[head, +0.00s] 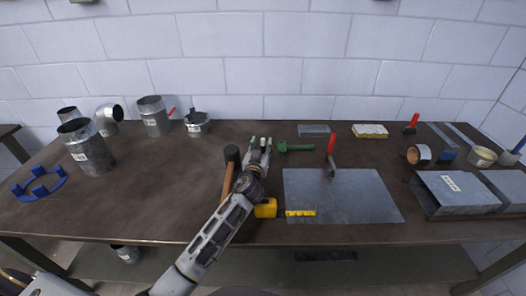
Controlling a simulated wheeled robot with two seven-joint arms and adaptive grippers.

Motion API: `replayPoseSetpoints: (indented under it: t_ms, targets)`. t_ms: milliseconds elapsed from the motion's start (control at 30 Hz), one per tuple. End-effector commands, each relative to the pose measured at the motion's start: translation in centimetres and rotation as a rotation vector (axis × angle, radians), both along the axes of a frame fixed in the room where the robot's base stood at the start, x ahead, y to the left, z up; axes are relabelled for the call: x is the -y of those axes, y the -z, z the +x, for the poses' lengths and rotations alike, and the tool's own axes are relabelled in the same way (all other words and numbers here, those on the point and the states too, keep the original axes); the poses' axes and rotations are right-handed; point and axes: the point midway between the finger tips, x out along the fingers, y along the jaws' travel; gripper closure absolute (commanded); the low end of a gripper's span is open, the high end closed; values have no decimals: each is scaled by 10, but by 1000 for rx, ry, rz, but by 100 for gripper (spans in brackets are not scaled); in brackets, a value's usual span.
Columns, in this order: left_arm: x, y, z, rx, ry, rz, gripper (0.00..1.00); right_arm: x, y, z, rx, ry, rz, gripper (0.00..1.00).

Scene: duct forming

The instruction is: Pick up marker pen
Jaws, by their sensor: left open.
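My left gripper (260,144) reaches over the middle of the table from the lower left. Its two fingers are apart and point toward the wall. A small pale item shows between or just behind the fingers; it is too small and too covered for me to tell whether it is the marker pen. No marker pen shows clearly elsewhere on the table. My right gripper is not in view.
Left of the gripper lies a hammer (232,155); right of it, a green tool (297,148). A yellow tape measure (266,209) lies near my wrist. A metal sheet (350,200) lies right, under a red-handled tool (331,146). Metal ducts (96,155) stand left.

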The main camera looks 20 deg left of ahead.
Motion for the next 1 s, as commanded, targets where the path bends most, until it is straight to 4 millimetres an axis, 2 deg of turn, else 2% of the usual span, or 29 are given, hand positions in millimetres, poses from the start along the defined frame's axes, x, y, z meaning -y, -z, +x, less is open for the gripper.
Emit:
replayPoseSetpoints:
  t_ms: [400, 1000]
  targets:
    - [-2, 0, 30, 0, 0, 1, 57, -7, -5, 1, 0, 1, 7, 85]
    - [-3, 1, 33, 0, 0, 0, 58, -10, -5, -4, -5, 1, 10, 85]
